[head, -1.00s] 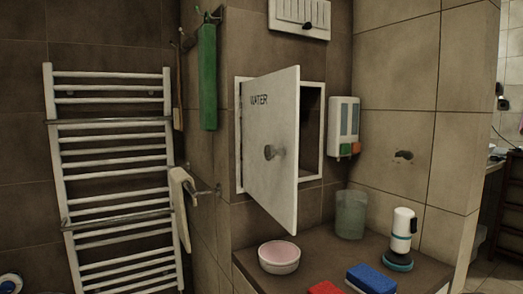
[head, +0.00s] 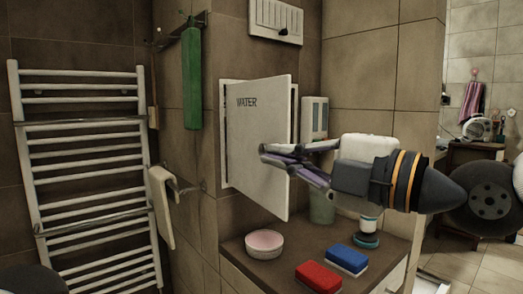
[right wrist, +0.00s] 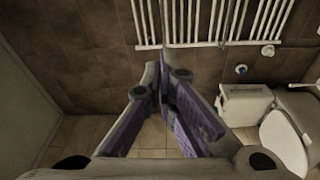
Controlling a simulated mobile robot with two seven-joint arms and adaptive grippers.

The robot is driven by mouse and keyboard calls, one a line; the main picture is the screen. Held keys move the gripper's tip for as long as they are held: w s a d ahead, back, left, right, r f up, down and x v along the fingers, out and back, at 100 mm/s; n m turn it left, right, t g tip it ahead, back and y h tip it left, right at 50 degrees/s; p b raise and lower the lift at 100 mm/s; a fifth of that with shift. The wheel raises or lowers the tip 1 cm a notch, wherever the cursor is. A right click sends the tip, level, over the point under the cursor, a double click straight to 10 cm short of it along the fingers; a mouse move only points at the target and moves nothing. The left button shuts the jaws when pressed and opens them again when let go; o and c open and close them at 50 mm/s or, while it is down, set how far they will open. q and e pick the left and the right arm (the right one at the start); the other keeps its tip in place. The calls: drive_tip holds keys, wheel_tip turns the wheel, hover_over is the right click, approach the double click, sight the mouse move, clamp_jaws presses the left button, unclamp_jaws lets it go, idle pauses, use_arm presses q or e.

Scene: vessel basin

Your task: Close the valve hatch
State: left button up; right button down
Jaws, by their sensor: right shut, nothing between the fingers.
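The valve hatch is a white door (head: 244,150) marked "WATER", set in a white wall frame (head: 224,170). It is ajar, swung out at its right edge. A thin strip of the frame shows beyond that edge. My right gripper (head: 270,158) reaches in from the right, fingers shut and empty, in front of the door's right part. The door's knob is hidden behind it. I cannot tell whether the fingers touch the door. In the right wrist view the shut fingers (right wrist: 166,90) show, but the hatch cannot be made out. My left gripper is not in view.
Below the hatch, a counter (head: 275,280) holds a pink-topped bowl (head: 264,244), a red sponge (head: 319,277), a blue sponge (head: 346,260) and a dispenser behind my gripper. A towel rail (head: 85,170) stands left. A green object (head: 193,75) hangs beside the hatch.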

sight(260, 149)
drive_tip(key=w+a, duration=0.1)
drive_tip(key=w, duration=0.2)
drive_tip(key=w+a, duration=0.1)
drive_tip(key=w, duration=0.2)
drive_tip(key=w+a+b, duration=0.1)
drive_tip(key=w, duration=0.1)
drive_tip(key=shift+w+f, duration=0.3)
drive_tip(key=shift+w, duration=0.1)
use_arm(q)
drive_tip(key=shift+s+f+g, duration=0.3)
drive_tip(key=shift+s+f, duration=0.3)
use_arm(e)
drive_tip(key=shift+a, duration=0.1)
